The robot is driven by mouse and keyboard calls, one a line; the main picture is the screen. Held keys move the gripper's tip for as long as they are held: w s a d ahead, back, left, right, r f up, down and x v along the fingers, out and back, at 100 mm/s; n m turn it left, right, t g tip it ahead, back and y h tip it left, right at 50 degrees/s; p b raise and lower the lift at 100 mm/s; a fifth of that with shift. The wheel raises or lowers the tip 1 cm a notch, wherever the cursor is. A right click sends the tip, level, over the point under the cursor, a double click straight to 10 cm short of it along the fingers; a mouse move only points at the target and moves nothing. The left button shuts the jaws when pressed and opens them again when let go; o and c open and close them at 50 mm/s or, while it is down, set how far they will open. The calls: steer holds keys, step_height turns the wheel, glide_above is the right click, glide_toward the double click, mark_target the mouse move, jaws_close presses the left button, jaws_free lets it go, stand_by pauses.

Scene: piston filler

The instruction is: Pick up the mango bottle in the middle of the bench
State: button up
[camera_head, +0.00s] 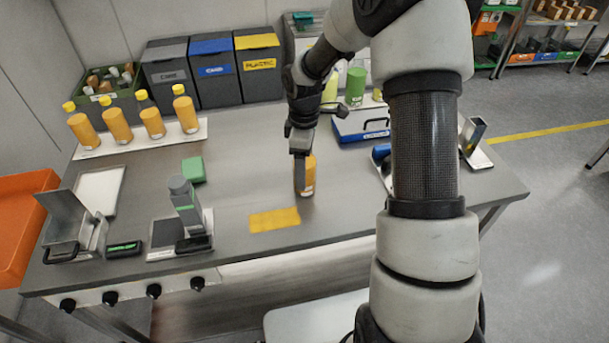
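The mango bottle (309,177), a small orange bottle, stands upright on the bench (236,211) near its middle, behind and to the right of a yellow cloth. My gripper (300,180) points down at the bottle from above, and its fingers cover the bottle's left side. The top of the bottle is hidden behind the gripper. I cannot tell whether the fingers touch the bottle or how far apart they are.
A row of orange bottles (117,124) with yellow caps stands on a white tray at the back left. Grey, blue and yellow-lidded bins (212,72) stand behind. A grey device (185,200) stands front left. The yellow cloth (274,219) lies in front. A blue case (361,125) lies behind right.

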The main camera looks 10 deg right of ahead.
steer(key=shift+f, duration=0.45)
steer(key=shift+c, duration=0.4)
steer(key=c, duration=1.4)
steer(key=shift+r, duration=0.1)
steer(key=shift+r, duration=0.1)
